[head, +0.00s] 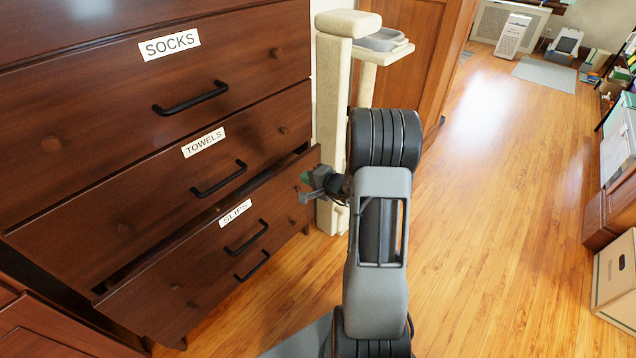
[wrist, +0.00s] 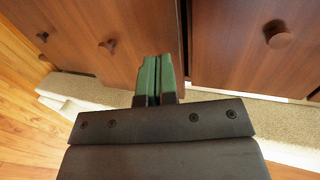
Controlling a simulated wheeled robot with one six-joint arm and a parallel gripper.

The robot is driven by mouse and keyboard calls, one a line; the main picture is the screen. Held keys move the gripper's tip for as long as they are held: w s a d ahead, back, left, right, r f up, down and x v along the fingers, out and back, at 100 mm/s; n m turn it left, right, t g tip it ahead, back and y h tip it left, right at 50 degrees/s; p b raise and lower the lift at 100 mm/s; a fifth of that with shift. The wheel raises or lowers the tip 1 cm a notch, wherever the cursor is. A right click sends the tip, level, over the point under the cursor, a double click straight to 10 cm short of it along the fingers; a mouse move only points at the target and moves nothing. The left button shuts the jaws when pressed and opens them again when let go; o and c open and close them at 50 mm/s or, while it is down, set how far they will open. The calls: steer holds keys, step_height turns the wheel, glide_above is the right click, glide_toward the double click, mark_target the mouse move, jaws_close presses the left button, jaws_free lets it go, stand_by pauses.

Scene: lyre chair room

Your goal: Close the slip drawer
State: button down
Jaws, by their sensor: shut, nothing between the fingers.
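The slip drawer (head: 200,262), labelled "SLIPS", is the lowest labelled drawer of a dark wooden dresser. It stands pulled out, with a dark gap along its top edge. It has a black bar handle (head: 247,238). My gripper (head: 308,186) is at the right end of the drawer front, close to it; whether it touches cannot be told. In the wrist view my gripper's green fingertips (wrist: 154,78) are together and empty, in front of brown wood with round knobs.
The towels drawer (head: 150,185) and socks drawer (head: 110,100) above look closed. A beige cat tree (head: 333,120) stands just right of the dresser. Wooden floor (head: 500,180) lies open to the right, with a cardboard box (head: 618,280) at the far right edge.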

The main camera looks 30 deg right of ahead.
mark_target(289, 167)
steer(key=shift+r+x, duration=0.2)
steer(key=shift+x, duration=0.65)
steer(key=shift+r+x, duration=0.15)
steer(key=shift+x, duration=0.7)
steer(key=shift+r+x, duration=0.2)
steer(key=shift+x, duration=0.65)
steer(key=shift+w+a, duration=0.1)
steer(key=shift+w, duration=0.05)
steer(key=shift+b, duration=0.35)
steer(key=b+x, duration=0.1)
steer(key=x, duration=0.1)
steer(key=b+x, duration=0.1)
steer(key=x, duration=0.1)
steer(key=shift+w+r, duration=0.15)
steer(key=shift+r, duration=0.25)
steer(key=shift+w+a+r, duration=0.1)
steer(key=shift+w+r, duration=0.15)
steer(key=shift+r, duration=0.15)
steer(key=shift+b, duration=0.3)
